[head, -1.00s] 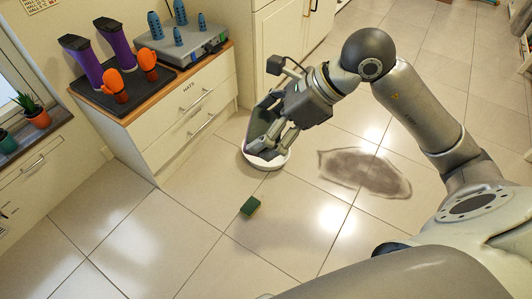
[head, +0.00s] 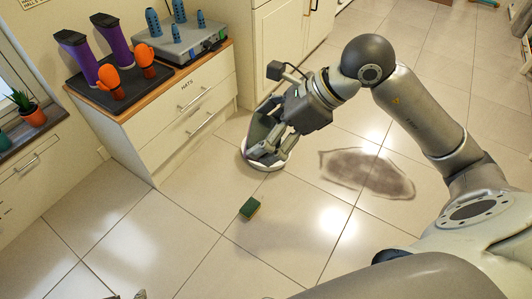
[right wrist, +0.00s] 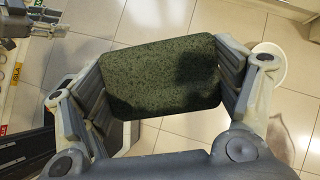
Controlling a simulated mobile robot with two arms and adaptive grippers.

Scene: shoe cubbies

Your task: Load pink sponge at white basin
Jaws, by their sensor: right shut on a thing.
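In the right wrist view the right gripper (right wrist: 165,85) is shut on a block-shaped sponge (right wrist: 150,75), with a finger on each side. The face I see is dark green and speckled; no pink shows. The basin's white rim also shows at the right of the wrist view (right wrist: 272,62). A small grey tip of my left gripper (head: 138,295) shows at the bottom edge; its opening is out of frame.
A second green block (head: 250,208) lies on the tiles in front of the basin. A drawer cabinet (head: 180,125) stands left of it, bearing a dark tray with purple boots and orange gloves, and a grey rack (head: 185,45). A grey-brown rug (head: 365,172) lies to the right.

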